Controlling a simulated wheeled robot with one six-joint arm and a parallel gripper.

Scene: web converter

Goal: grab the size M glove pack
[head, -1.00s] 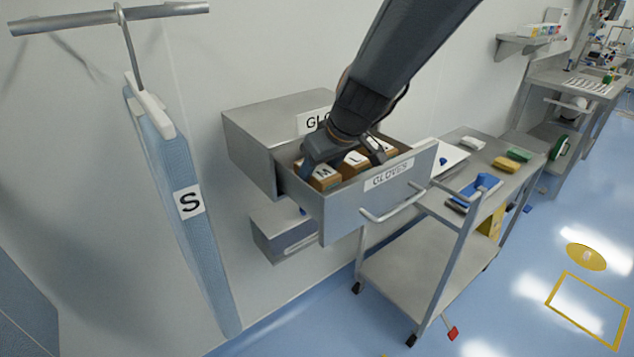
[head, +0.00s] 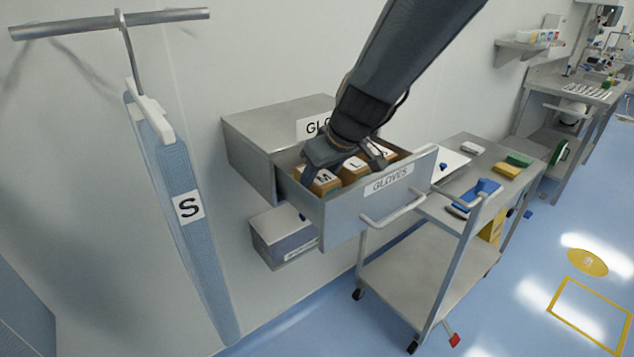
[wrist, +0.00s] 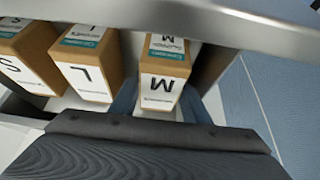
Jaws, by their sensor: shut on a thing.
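The size M glove pack (head: 320,181) is a brown box with a white label marked M, at the left end of the open gloves drawer (head: 345,212). In the wrist view the M pack (wrist: 163,82) stands between the fingers of my gripper (wrist: 165,105). My gripper (head: 342,168) reaches down into the drawer from above and is shut on the M pack. The L pack (wrist: 88,68) stands beside it, apart from the fingers. Part of the M pack is hidden by my gripper in the head view.
An S pack (wrist: 28,62) stands beyond the L pack. The drawer front has a bar handle (head: 395,212). A steel cart (head: 420,270) with trays and cloths stands close to the right. A blue garment marked S (head: 180,210) hangs at the left.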

